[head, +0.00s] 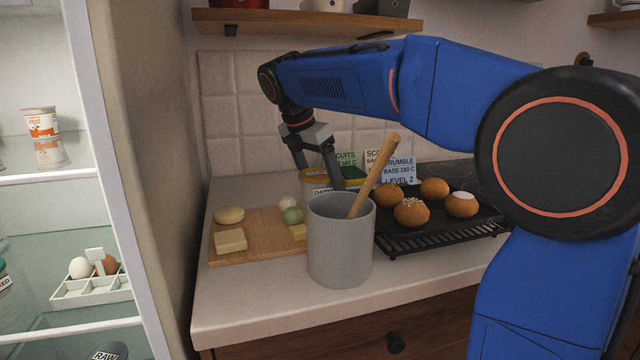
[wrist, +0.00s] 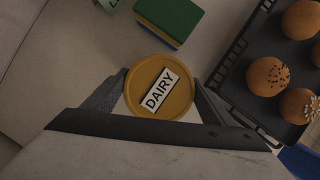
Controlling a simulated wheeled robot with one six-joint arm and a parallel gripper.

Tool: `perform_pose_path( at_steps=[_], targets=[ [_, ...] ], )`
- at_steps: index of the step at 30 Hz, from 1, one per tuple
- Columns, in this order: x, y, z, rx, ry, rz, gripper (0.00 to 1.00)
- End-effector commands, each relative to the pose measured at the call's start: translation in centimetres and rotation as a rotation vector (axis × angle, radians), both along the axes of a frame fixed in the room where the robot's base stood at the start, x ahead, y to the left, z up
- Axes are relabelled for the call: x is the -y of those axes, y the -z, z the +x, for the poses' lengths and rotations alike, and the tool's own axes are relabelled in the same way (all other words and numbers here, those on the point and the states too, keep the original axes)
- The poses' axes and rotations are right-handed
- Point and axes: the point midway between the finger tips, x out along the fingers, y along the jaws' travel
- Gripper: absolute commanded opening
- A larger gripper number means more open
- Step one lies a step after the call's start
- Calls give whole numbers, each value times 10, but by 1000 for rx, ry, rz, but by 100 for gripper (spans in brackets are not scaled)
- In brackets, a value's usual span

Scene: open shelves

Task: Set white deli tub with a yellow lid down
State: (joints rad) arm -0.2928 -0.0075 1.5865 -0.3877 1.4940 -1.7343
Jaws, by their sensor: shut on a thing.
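The white deli tub with a yellow lid (head: 314,177) is partly visible in the head view, behind a grey crock. In the wrist view its round lid (wrist: 153,82) bears a label reading DAIRY. My gripper (head: 317,172) is shut on the tub, one finger on each side, as the wrist view also shows (wrist: 160,88). The tub looks upright. The crock hides its lower part, so I cannot tell whether its base touches the counter.
The grey crock (head: 340,245) with a wooden handle stands in front. A cutting board (head: 235,252) with food lies left; a black tray (head: 420,238) with buns lies right. A green and yellow sponge (wrist: 176,20) is close to the tub. Signs stand behind.

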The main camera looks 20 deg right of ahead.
Motion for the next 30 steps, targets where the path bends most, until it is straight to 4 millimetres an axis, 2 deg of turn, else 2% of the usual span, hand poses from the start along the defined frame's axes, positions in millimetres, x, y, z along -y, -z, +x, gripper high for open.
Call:
perform_pose_path(
  at_steps=[4,15,16,18,26,30],
  targets=[
    [0,16,-1,0,1,0,46],
    [0,19,0,0,1,0,46],
    [0,19,0,0,1,0,85],
    [0,19,0,0,1,0,96],
    [0,18,0,-1,0,0,96],
    [-2,12,0,1,0,0,96]
  ],
)
